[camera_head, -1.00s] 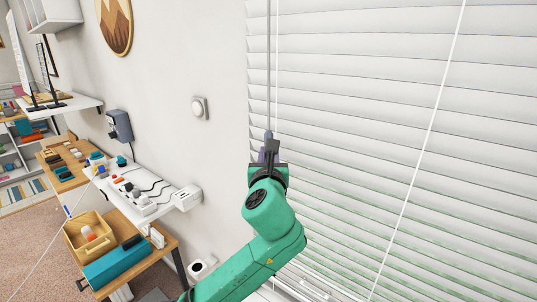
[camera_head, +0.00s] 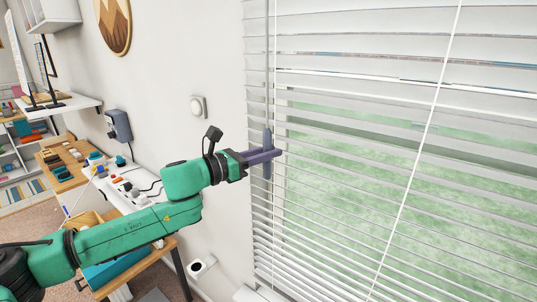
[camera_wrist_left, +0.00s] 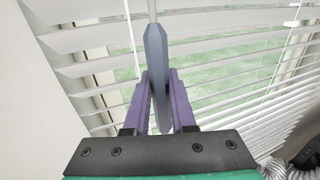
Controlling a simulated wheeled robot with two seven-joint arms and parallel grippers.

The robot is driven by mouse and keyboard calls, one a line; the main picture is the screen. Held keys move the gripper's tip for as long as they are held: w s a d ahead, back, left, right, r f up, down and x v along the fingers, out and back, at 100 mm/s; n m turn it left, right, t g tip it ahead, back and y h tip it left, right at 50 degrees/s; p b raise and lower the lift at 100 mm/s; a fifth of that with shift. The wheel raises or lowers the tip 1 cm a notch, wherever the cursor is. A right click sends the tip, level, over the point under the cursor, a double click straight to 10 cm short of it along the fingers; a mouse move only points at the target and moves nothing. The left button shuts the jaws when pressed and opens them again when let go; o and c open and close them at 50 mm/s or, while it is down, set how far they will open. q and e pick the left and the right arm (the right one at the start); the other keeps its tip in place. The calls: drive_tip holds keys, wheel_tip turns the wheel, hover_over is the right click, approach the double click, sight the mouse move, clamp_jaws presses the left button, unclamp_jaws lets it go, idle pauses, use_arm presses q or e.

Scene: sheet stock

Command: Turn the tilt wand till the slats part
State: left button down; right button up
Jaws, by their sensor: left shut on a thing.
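The white blind (camera_head: 345,120) hangs over the window at the right of the head view. Its slats are parted, and green shows through the gaps, most clearly in the middle and lower part. The tilt wand (camera_head: 267,70) hangs upright at the blind's left edge and ends in a grey-blue handle (camera_wrist_left: 155,70). My left gripper (camera_head: 265,155) comes in from the left with its purple fingers shut on that handle, one finger on each side in the left wrist view (camera_wrist_left: 160,95). My right gripper is not in view.
A wooden desk (camera_head: 165,250) and a white shelf with small items stand at the lower left, behind my left arm. A thin white cord (camera_head: 425,130) crosses the blind.

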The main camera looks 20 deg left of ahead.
use_arm(q)
drive_tip(key=m+g+h+b, duration=0.1)
drive_tip(key=m+g+h, duration=0.1)
drive_tip(key=g+h, duration=0.1)
drive_tip(key=shift+w+f+m+b, duration=0.1)
drive_tip(key=shift+m+b, duration=0.3)
drive_tip(key=m+g+h, duration=0.1)
drive_tip(key=g, duration=0.1)
drive_tip(key=shift+m+g+b, duration=0.3)
drive_tip(key=shift+r+m+g+h, duration=0.25)
drive_tip(key=shift+m+g+h, duration=0.5)
drive_tip(key=shift+g, duration=0.25)
drive_tip(key=shift+r+m+g+h+p, duration=0.1)
drive_tip(key=shift+m+g+h+p, duration=0.25)
drive_tip(key=shift+m+g, duration=1)
drive_tip(key=shift+g, duration=0.45)
drive_tip(key=c, duration=0.7)
unclamp_jaws()
drive_tip(key=shift+c, duration=0.2)
drive_tip(key=shift+f, duration=0.2)
